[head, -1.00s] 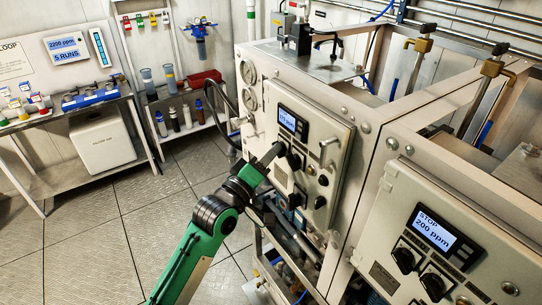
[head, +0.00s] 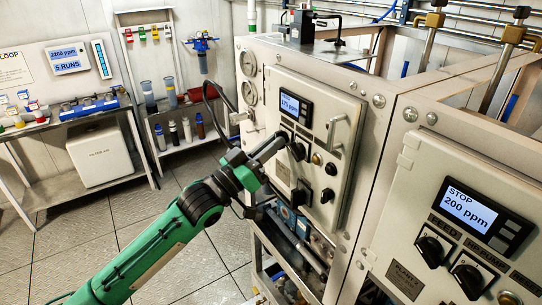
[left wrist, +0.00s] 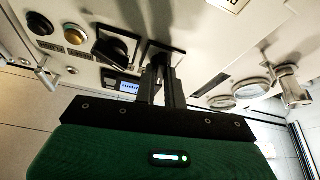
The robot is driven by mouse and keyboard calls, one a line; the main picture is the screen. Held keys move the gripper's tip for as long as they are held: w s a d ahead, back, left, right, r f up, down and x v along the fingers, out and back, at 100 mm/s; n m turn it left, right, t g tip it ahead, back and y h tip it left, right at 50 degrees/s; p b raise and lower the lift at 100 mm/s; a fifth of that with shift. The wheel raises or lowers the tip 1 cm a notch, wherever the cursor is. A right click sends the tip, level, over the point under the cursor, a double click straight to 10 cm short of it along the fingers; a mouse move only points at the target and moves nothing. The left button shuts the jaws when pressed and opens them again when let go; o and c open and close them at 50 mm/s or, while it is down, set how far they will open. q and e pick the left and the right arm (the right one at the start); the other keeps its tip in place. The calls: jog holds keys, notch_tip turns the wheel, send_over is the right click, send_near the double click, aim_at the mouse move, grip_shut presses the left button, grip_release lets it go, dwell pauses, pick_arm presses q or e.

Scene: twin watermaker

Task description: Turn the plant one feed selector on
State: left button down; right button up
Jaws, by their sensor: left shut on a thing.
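My right gripper is not in view.
The plant two panel (head: 445,215) with its STOP, 200 ppm display (head: 469,209) is at the right. A metal handle (head: 340,130) sticks out of the plant one door. Round gauges (head: 248,92) are at its left. A shelf with bottles stands behind; floor is open at left.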

pick_arm(q)
jog(key=shift+w+m+g+h+b, duration=0.1)
jog(key=shift+m+g+h+b, duration=0.45)
jog(key=shift+m, duration=1.05)
jog(key=shift+g, duration=0.25)
jog(key=c, duration=1.5)
grip_release()
